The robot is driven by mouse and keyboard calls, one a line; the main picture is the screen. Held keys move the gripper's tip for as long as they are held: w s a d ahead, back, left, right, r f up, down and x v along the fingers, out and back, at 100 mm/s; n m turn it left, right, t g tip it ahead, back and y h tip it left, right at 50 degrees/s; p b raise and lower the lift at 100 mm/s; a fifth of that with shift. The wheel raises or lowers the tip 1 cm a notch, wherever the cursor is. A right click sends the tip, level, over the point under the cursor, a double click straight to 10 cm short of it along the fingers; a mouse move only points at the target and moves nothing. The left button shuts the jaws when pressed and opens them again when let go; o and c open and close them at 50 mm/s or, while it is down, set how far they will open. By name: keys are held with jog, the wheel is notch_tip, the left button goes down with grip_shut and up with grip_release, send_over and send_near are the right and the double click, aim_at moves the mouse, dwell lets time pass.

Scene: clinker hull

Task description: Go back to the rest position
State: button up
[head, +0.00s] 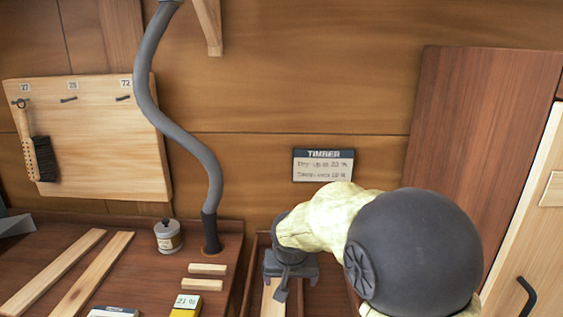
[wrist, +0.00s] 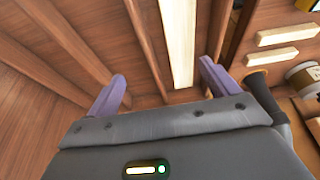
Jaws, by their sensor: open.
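My gripper (head: 292,285) is at the lower middle of the head view, at the end of my pale-sleeved arm, pointing down over a wooden rack of slots. In the wrist view my gripper (wrist: 162,76) has its two purple fingers spread wide, with nothing between the tips. A pale wood strip (head: 272,299) lies in the slot under it. The strip (wrist: 178,42) also shows beyond the fingers in the wrist view. I cannot tell how high the fingers are above it.
A grey hose (head: 180,130) rises from the bench left of my gripper. A tin (head: 167,238), two short wood blocks (head: 203,285) and long strips (head: 55,270) lie on the bench. A TIMBER sign (head: 323,165) hangs behind. A brush (head: 42,158) hangs at left.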

jog(key=s+d+f+g, duration=0.1)
jog(key=s+d+f, duration=0.3)
jog(key=s+d, duration=1.15)
jog(key=w+a+p+v, duration=0.1)
jog(key=p+v, duration=1)
jog(key=p, duration=0.1)
jog(key=shift+w+a+r+p, duration=0.3)
jog(key=shift+a+r, duration=0.05)
jog(key=shift+r, duration=0.15)
